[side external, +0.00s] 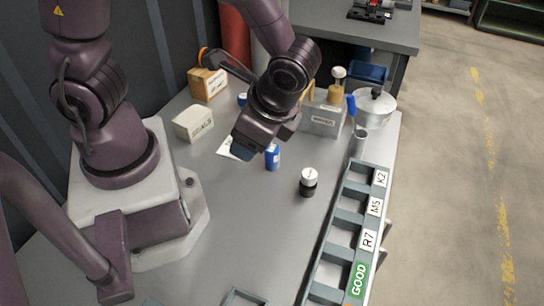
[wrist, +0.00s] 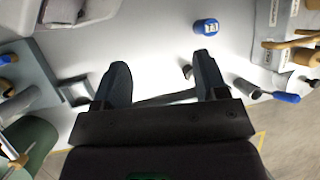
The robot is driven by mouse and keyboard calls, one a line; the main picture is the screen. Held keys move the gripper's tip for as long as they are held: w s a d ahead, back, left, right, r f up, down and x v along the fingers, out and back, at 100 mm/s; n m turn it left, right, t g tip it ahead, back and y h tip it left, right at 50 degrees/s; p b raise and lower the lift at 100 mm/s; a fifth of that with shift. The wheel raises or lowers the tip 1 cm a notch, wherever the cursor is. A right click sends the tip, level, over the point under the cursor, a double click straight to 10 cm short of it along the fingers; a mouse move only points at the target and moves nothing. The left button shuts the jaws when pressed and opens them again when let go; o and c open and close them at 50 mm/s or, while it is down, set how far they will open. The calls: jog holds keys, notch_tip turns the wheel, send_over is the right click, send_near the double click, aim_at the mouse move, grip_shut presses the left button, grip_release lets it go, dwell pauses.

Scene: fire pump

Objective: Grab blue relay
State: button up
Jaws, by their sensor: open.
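The blue relay (side external: 272,158) is a small blue cylinder standing upright on the grey table. In the side view it is just right of my gripper (side external: 244,150), which hangs over the table. In the wrist view the blue relay (wrist: 206,27) lies beyond the tip of the right finger, apart from it. My gripper (wrist: 162,80) is open, with nothing visible held between its two dark fingers. The side view hides most of the fingers behind the wrist.
A black-and-white cylinder (side external: 308,182) stands right of the relay. A grey rack (side external: 333,237) labelled K2, M5, R7 and GOOD runs along the right edge. Boxes (side external: 193,123), a grey tool holder (side external: 323,119) and a silver pot (side external: 374,104) stand farther back.

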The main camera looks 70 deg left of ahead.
aim_at(272, 159)
jog(key=f+m+t+y, duration=0.1)
jog(key=f+m+y, duration=0.1)
jog(key=f+m, duration=0.1)
jog(key=f+m+t+y, duration=0.2)
jog(key=f+m+y, duration=0.1)
jog(key=f+m, duration=0.1)
jog(key=w+f+m+t+y, duration=0.1)
jog(key=f+m+y, duration=0.1)
jog(key=f+m, duration=0.2)
jog(key=shift+d+f, duration=0.25)
jog(key=shift+f, duration=0.55)
jog(key=w+m+t, duration=0.2)
jog(key=w, duration=0.1)
jog(key=shift+w+t+y, duration=0.1)
jog(key=shift+t+y, duration=0.2)
jog(key=x, duration=0.5)
jog(key=shift+a+f, duration=0.15)
jog(key=shift+a, duration=0.15)
jog(key=shift+f+x, duration=0.15)
jog(key=shift+x, duration=1.45)
jog(key=shift+f+x, duration=0.15)
jog(key=shift+x, duration=1.5)
jog(key=shift+s, duration=0.2)
jog(key=c, duration=1)
